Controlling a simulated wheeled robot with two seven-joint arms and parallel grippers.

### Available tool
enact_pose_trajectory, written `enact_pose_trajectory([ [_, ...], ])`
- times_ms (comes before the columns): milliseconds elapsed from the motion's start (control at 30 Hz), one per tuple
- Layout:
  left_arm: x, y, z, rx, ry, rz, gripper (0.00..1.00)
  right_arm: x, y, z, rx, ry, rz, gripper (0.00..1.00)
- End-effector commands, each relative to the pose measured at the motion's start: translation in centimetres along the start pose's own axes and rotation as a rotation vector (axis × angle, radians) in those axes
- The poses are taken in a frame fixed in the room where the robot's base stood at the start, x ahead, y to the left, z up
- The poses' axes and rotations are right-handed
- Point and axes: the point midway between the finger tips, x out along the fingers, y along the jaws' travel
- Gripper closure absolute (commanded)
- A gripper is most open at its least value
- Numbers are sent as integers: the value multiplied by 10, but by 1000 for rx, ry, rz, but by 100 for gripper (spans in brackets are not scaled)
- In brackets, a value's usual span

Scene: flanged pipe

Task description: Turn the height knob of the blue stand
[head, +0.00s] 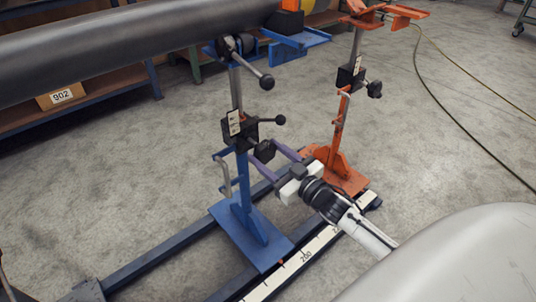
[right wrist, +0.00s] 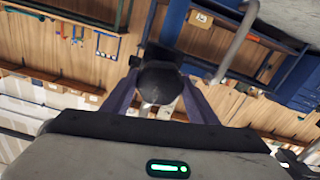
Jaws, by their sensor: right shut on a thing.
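The blue stand (head: 242,205) rises from a blue base plate near the middle of the head view, with a black clamp block and a white label partway up. Its dark height knob (head: 265,150) sticks out low on the right side of the block. My right gripper (head: 264,153) reaches it from the lower right, with its purple fingers on either side. In the right wrist view the round black knob (right wrist: 160,82) sits between the two fingers, and the gripper is shut on it. My left gripper is not in view.
A grey pipe (head: 120,45) lies across the stand's top. A black ball lever (head: 280,120) is just above my fingers. An orange stand (head: 338,160) is close behind my gripper. A floor rail with a scale (head: 292,265) runs below. Open floor lies at the right.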

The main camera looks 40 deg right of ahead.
Motion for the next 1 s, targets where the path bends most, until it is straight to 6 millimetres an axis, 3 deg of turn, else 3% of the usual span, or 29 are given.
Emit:
enact_pose_trajectory([
  [367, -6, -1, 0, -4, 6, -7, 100, 0, 0, -2, -112, 2, 0, 69],
  [567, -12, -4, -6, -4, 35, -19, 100, 0, 0, -2, -270, 1, 0, 69],
  [767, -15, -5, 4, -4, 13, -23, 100, 0, 0, -2, -461, 2, 0, 69],
  [1000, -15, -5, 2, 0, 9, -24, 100, 0, 0, -1, -689, 3, 0, 69],
])
